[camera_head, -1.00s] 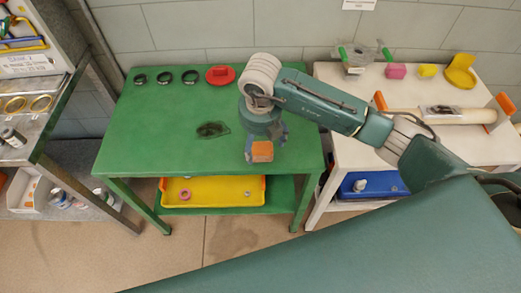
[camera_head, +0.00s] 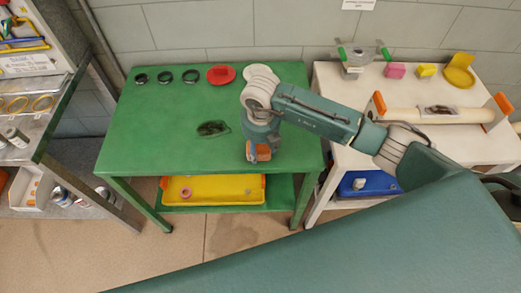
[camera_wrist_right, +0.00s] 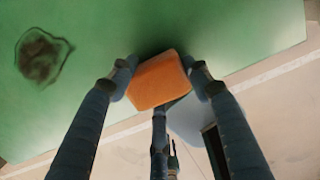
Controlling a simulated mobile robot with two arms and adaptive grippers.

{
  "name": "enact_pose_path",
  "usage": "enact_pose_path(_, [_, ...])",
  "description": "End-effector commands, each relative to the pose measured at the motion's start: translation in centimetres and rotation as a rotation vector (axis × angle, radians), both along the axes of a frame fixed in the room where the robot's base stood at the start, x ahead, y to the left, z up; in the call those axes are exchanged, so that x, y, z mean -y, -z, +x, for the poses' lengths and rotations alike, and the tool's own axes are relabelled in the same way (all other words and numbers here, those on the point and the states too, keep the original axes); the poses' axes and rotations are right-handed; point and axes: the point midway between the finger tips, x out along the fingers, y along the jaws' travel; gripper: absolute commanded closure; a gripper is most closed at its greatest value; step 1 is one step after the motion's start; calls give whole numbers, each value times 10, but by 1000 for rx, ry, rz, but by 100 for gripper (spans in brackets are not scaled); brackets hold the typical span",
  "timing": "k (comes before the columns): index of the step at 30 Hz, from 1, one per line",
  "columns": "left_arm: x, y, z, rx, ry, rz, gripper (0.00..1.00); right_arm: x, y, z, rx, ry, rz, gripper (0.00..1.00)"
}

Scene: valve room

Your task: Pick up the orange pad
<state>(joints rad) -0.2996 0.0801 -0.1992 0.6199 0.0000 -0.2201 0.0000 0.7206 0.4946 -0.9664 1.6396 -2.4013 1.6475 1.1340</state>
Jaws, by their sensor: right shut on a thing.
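The orange pad (camera_head: 261,153) is a small block at the front part of the green table (camera_head: 150,140). My right gripper (camera_head: 259,147) points down over it, and its fingers partly hide it. In the right wrist view the pad (camera_wrist_right: 157,80) sits between the fingertips of my right gripper (camera_wrist_right: 160,78), which are closed against its two sides. The pad is at or just above the table top near the front edge; I cannot tell whether it touches. My left gripper is not in view.
A dark stain (camera_head: 212,128) marks the green table. Black rings (camera_head: 164,77) and a red piece (camera_head: 220,75) lie along its back. A yellow tray (camera_head: 215,189) is on the shelf below. The white table (camera_head: 338,115) at right holds several items.

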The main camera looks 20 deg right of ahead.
Motion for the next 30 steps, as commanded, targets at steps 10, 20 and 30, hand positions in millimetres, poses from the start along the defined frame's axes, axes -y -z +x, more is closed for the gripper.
enact_pose_path(10, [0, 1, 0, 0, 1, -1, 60, 0, -7, 1, 3, 0, 1, 69])
enact_pose_path(20, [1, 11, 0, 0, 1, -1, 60, -1, -69, 3, 9, -2, 1, 69])
enact_pose_path(30, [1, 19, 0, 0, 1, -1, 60, 0, -164, 2, 7, 0, -1, 69])
